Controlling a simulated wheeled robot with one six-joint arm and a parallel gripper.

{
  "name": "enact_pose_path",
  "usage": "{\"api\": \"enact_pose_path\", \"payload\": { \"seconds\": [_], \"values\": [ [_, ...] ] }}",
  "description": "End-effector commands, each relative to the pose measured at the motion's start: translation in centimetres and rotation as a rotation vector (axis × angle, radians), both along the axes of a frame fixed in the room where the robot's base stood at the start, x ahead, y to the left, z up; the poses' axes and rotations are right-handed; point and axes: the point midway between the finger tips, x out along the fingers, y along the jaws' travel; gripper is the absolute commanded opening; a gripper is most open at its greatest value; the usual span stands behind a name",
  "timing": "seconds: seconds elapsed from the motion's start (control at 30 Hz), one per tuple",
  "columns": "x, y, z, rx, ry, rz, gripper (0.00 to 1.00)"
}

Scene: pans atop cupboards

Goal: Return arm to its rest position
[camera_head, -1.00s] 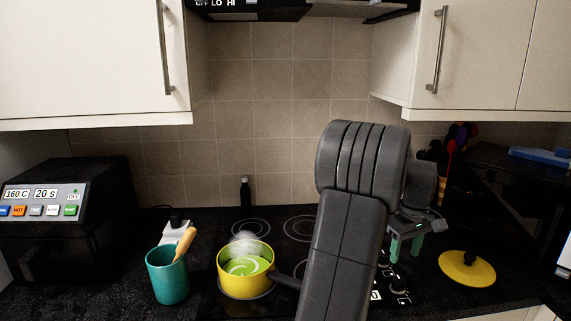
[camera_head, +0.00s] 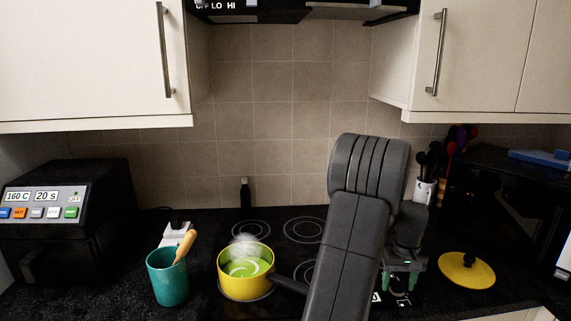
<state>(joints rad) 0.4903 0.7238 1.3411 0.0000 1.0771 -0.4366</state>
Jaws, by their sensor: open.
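My arm rises from the bottom of the view, bends at a dark grey elbow, and hangs down on the right side of the hob. My gripper (camera_head: 398,284) is at its end, with green fingers pointing down, apart and empty above the hob's right part. The arm hides part of the hob and the wall behind it.
A steaming yellow pan (camera_head: 245,272) with green contents stands on the hob (camera_head: 305,232), left of my arm. A yellow lid (camera_head: 467,270) lies right of my gripper. A teal pot (camera_head: 167,278) stands left. Cupboards (camera_head: 480,55) overhang above.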

Motion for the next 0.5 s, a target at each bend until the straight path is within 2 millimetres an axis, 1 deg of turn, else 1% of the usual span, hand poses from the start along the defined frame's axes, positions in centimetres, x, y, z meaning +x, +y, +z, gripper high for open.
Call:
{"api": "enact_pose_path", "payload": {
  "seconds": [0.5],
  "values": [
    [0.0, -0.03, 0.03, 0.0, 0.0, -0.431, 0.55]
  ]
}}
